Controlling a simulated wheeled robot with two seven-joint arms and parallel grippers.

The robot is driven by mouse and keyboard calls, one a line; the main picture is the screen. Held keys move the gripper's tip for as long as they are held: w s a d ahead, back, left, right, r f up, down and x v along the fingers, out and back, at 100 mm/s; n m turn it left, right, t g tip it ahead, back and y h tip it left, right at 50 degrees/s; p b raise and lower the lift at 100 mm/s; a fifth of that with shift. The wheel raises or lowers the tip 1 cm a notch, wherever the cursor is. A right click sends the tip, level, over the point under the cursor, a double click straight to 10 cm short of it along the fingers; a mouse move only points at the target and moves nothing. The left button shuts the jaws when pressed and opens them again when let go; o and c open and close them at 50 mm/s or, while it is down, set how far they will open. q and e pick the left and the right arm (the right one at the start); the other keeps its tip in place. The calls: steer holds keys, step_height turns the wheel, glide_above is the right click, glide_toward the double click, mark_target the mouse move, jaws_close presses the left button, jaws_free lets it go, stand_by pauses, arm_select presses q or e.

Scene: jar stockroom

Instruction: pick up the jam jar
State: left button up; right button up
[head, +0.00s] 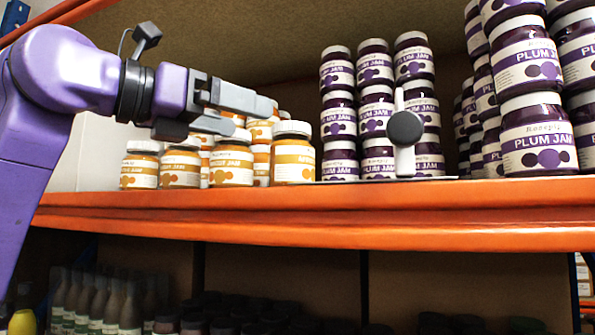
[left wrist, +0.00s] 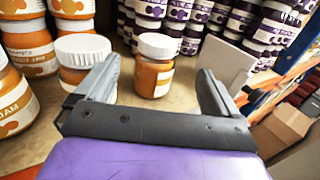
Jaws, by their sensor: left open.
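Orange jam jars with white lids stand in a group on the shelf at the left of the head view. The rightmost of them (head: 292,155) stands at the group's front. In the left wrist view, one orange jar (left wrist: 153,78) stands upright on the shelf, ahead of and between my open fingers, apart from both. I cannot tell for sure which head-view jar this is. My left gripper (head: 252,116) is open and empty, above the orange jars in the picture, and hides some behind it. My right gripper is not in view.
Stacked plum jam jars (head: 375,73) stand mid-shelf, with taller stacks (head: 537,130) at right. A white upright piece with a dark disc (head: 405,127) stands before the middle stacks. The shelf has an orange front beam (head: 330,215). A pale panel (left wrist: 226,65) is beside my right-hand finger.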

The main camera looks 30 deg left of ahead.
mark_target(275, 126)
arm_select(q)
steer(key=p+x, duration=0.1)
steer(key=x, duration=0.3)
steer(key=p+x, duration=0.1)
steer(key=x, duration=0.4)
steer(key=shift+w+a+f+p, duration=0.1)
steer(key=shift+a+f+p, duration=0.15)
steer(key=shift+p, duration=0.1)
steer(key=shift+w+d+f, duration=0.1)
steer(key=shift+w, duration=0.05)
steer(key=c, duration=1.7)
steer(key=shift+r, duration=0.4)
step_height(275, 126, up, 3)
steer(key=shift+f+p, duration=0.15)
steer(key=shift+p, duration=0.3)
steer(key=s+d+r, duration=0.1)
steer(key=s+r, duration=0.2)
steer(key=s, duration=0.1)
steer(key=s+d+r+p, duration=0.1)
steer(key=s+r, duration=0.2)
steer(key=s, duration=0.2)
steer(key=s+d+r, duration=0.1)
steer(key=s+r, duration=0.2)
steer(key=s, duration=0.1)
steer(key=shift+s+d+r, duration=0.25)
steer(key=shift+s+r, duration=0.05)
steer(key=shift+s, duration=0.1)
